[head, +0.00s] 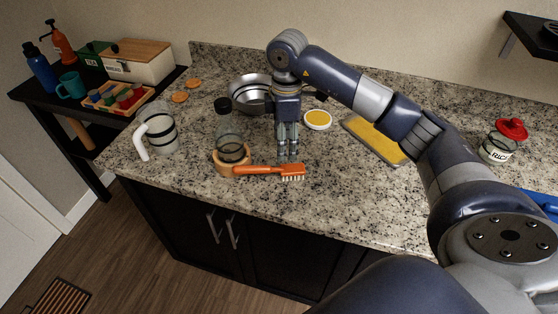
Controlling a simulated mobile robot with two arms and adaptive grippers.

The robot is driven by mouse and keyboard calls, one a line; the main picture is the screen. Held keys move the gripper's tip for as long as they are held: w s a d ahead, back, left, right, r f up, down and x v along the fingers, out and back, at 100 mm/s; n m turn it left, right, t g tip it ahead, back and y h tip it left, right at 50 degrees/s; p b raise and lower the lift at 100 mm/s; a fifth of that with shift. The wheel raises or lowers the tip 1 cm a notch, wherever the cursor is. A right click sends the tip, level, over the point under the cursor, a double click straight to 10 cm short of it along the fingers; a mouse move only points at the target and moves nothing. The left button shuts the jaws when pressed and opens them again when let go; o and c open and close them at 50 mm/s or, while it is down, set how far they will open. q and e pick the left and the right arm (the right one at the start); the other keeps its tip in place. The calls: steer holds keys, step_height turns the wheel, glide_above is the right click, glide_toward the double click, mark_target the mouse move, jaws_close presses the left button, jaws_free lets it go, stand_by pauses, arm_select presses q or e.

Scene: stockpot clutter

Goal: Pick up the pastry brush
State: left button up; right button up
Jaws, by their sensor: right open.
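The pastry brush (268,171) has an orange handle and pale bristles. It lies near the front edge of the granite counter, with its bristled head to the right. The left end of its handle is at a round wooden piece (223,164); I cannot tell if they touch. My right gripper (288,156) points down just behind the brush, close to its head. Its fingers look near each other with nothing seen between them. I cannot tell how high the fingertips are above the counter. My left gripper does not show.
A dark-capped bottle (230,145) stands behind the handle. A glass pitcher (162,134) is to the left and a metal bowl (248,92) behind. A yellow-topped round dish (318,119) and yellow board (374,139) lie right. The counter right of the brush is clear.

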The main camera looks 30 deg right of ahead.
steer(key=p, duration=0.1)
glide_above(288, 168)
steer(key=f, duration=0.4)
steer(key=shift+s+a+f, duration=0.1)
steer(key=shift+s+a, duration=0.05)
steer(key=shift+s, duration=0.05)
steer(key=shift+w+f, duration=0.1)
steer(key=shift+f, duration=0.2)
steer(key=shift+w+f+p, duration=0.1)
steer(key=shift+f+p, duration=0.25)
steer(key=shift+p, duration=0.15)
step_height(288, 168, down, 4)
steer(key=shift+f+p, duration=0.1)
steer(key=shift+p, duration=0.85)
steer(key=shift+f, duration=0.2)
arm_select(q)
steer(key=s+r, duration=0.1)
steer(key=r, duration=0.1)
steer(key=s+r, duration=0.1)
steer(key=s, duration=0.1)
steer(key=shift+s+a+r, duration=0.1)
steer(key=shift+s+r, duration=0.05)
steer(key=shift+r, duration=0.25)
arm_select(e)
steer(key=c, duration=1.2)
